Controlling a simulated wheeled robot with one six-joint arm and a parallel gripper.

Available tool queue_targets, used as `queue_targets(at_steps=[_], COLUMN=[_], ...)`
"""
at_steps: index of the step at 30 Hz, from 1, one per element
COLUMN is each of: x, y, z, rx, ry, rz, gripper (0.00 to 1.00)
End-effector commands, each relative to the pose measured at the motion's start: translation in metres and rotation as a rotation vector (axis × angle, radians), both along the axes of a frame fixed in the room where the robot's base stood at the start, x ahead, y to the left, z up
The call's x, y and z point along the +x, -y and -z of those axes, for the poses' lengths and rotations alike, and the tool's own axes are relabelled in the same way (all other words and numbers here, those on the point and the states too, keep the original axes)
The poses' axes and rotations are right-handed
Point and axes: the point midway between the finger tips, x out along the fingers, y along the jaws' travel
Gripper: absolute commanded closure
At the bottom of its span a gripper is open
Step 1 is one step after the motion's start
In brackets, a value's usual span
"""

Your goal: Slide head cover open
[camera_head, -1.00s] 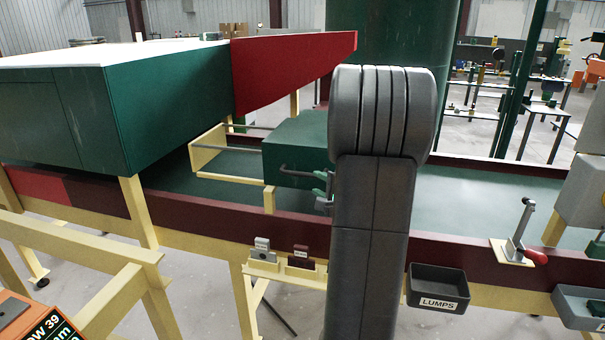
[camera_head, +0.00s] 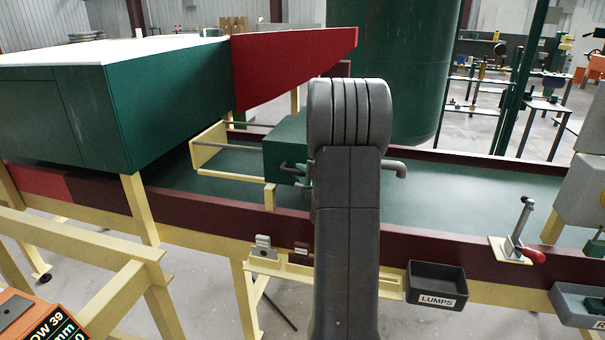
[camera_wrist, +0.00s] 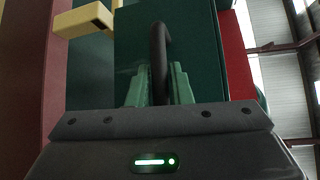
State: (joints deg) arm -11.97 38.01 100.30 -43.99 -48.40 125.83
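The head cover (camera_head: 284,148) is a dark green box above the green belt bed, beside a cream frame. My arm hides its right part in the head view. In the wrist view the cover (camera_wrist: 190,40) stands ahead and the handle (camera_wrist: 158,45) runs between the green fingers of my gripper (camera_wrist: 159,80). The fingers lie close on both sides of the bar and look shut on it. The head view mostly hides my gripper.
A large green housing (camera_head: 150,100) with a red chute (camera_head: 290,55) stands at the left. A green column (camera_head: 405,80) rises behind. A maroon rail (camera_head: 450,232) edges the belt, with a toggle clamp (camera_head: 518,235) and a LUMPS bin (camera_head: 436,283). The belt right of my arm looks clear.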

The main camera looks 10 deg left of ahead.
Motion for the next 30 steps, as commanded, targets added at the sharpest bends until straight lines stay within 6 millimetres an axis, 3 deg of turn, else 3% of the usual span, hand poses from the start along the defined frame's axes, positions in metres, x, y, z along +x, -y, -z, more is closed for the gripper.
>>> queue_targets(at_steps=[3, 10, 14, 20, 30], x=[0.0, 0.0, 0.0, 0.001, 0.004], y=[0.0, -0.002, -0.013, -0.055, -0.162], z=[0.0, 0.0, 0.0, 0.0, 0.002], rx=[0.0, 0.0, 0.0, 0.0, 0.002], ry=[0.0, 0.0, 0.001, 0.001, 0.002], rz=[0.0, -0.001, -0.004, -0.008, -0.008], gripper=[1.0, 1.0, 1.0, 1.0, 1.0])
